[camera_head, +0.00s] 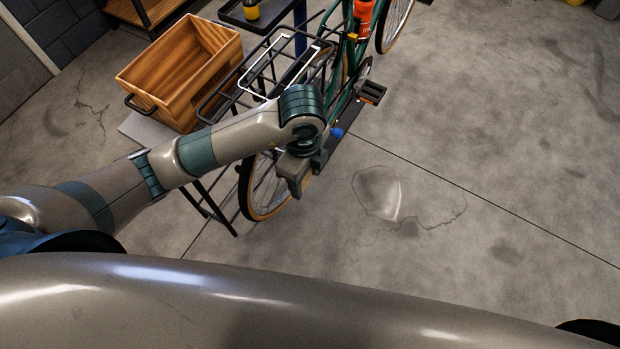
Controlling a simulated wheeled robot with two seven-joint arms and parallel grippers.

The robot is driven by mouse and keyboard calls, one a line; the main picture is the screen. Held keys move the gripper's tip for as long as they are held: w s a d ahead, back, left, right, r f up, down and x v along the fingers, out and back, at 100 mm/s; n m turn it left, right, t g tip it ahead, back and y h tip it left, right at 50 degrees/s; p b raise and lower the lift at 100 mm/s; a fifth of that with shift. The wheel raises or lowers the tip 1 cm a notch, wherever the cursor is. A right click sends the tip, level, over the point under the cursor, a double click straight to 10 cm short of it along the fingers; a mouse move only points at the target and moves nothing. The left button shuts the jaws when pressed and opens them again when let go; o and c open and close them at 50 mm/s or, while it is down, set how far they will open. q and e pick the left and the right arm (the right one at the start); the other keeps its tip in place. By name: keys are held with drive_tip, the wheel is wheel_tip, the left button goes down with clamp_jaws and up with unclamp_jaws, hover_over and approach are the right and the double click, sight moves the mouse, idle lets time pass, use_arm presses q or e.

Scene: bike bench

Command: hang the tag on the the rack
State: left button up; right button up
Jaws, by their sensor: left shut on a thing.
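The black wire rack (232,88) sits over the rear wheel of a green bike, left of the upper middle. A white rectangular outline (262,62) shows on it. My left arm reaches in from the left, and its wrist covers the rack's near end. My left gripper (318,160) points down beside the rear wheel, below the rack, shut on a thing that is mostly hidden. A small blue piece (337,132) shows beside the gripper; I cannot tell whether it is part of the tag. The tag is not clearly visible. My right gripper is out of view.
A wooden crate (165,75) stands left of the rack on a small table with dark legs. A dark tray (270,18) with a yellow bottle is behind it. The bike's pedal (372,91) sticks out to the right. The concrete floor at right is clear.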

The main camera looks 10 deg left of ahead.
use_arm(q)
drive_tip(key=w+a+f+b, duration=0.1)
drive_tip(key=w+a+b, duration=0.1)
drive_tip(key=a, duration=0.4)
drive_tip(key=shift+w+a, duration=0.15)
idle(0.7)
drive_tip(key=shift+f, duration=0.1)
idle(0.6)
drive_tip(key=o, duration=1.1)
wheel_tip(320, 180, up, 16)
drive_tip(key=shift+f, duration=0.1)
drive_tip(key=shift+r+b, duration=0.35)
drive_tip(key=shift+r, duration=0.5)
